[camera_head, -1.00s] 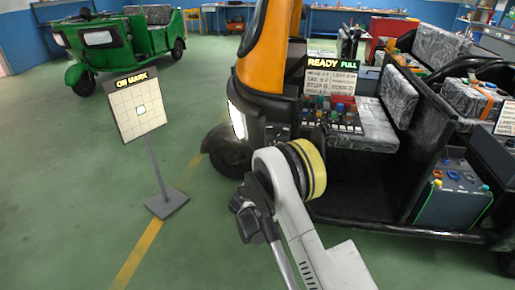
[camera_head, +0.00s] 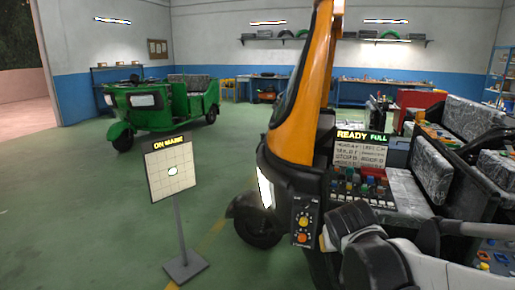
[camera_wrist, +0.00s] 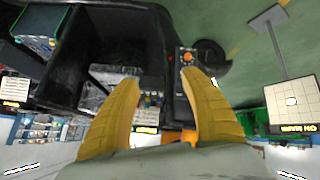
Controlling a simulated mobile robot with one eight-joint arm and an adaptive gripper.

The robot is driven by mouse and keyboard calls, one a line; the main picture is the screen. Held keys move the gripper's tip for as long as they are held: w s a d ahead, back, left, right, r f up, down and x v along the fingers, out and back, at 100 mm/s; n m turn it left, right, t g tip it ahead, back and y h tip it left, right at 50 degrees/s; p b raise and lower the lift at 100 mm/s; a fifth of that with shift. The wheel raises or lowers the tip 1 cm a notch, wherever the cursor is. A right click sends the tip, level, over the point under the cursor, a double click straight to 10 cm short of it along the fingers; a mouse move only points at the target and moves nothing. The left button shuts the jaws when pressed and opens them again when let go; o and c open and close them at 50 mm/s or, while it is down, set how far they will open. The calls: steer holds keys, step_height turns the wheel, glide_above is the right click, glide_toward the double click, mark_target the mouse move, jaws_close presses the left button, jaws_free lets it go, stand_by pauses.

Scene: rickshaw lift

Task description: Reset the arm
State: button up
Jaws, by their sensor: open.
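My gripper (camera_wrist: 160,84) shows in the wrist view as two yellow fingers, spread apart with nothing between them. The wrist picture is upside down. Part of my arm crosses the lower right of the head view, in front of the orange and black rickshaw (camera_head: 297,75); my fingers cannot be made out there. Beyond the fingers, the wrist view shows the rickshaw's dark cabin and a control box with an orange button (camera_wrist: 187,57).
A stand with an "ON MARK" board (camera_head: 170,172) is left of the orange rickshaw. A green rickshaw (camera_head: 138,100) is parked farther back. A "READY FULL" panel (camera_head: 360,150) stands above colored controls. Open green floor (camera_head: 80,220) lies at left.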

steer(key=s+a+f+y, duration=0.1)
steer(key=s+a+y, duration=0.1)
steer(key=s, duration=1.7)
steer(key=shift+f+g+y, duration=0.4)
steer(key=shift+y, duration=0.1)
steer(key=shift+a, duration=0.1)
steer(key=shift+c, duration=0.2)
stand_by(1.0)
